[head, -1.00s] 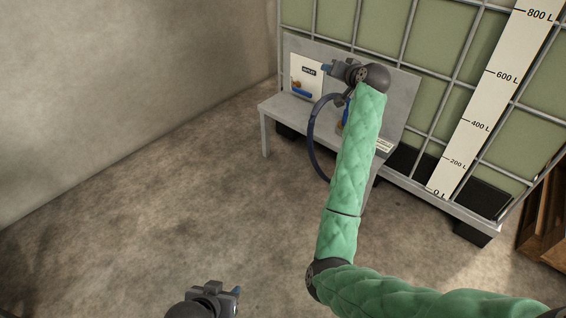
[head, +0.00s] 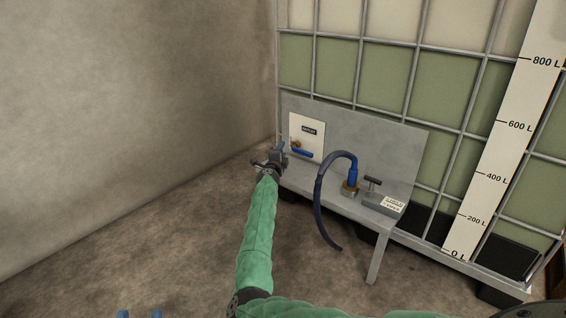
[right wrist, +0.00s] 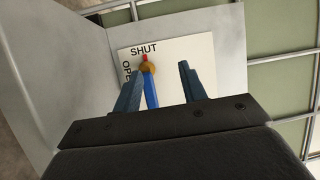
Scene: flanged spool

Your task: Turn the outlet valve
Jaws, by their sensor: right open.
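The outlet valve (head: 301,153) sits on a white plate (head: 306,133) on the grey back panel, with a brass body and a blue lever. In the right wrist view its blue lever (right wrist: 151,92) runs down from the brass hub (right wrist: 147,68), and a red pointer points up at the word SHUT. OPEN is written at left, partly hidden by a finger. My right gripper (head: 268,160) is open, just left of the valve in the head view. In its wrist view the lever appears between the fingers, close to the left one; contact is unclear. My left gripper (head: 140,314) shows only two separated blue fingertips.
A dark blue hose (head: 320,195) arches from a brass-and-blue fitting on the grey bench. Right of it stand a T-handle (head: 373,182) and a labelled block (head: 385,205). A caged green tank with a litre scale (head: 507,130) stands behind. Floor at left is clear.

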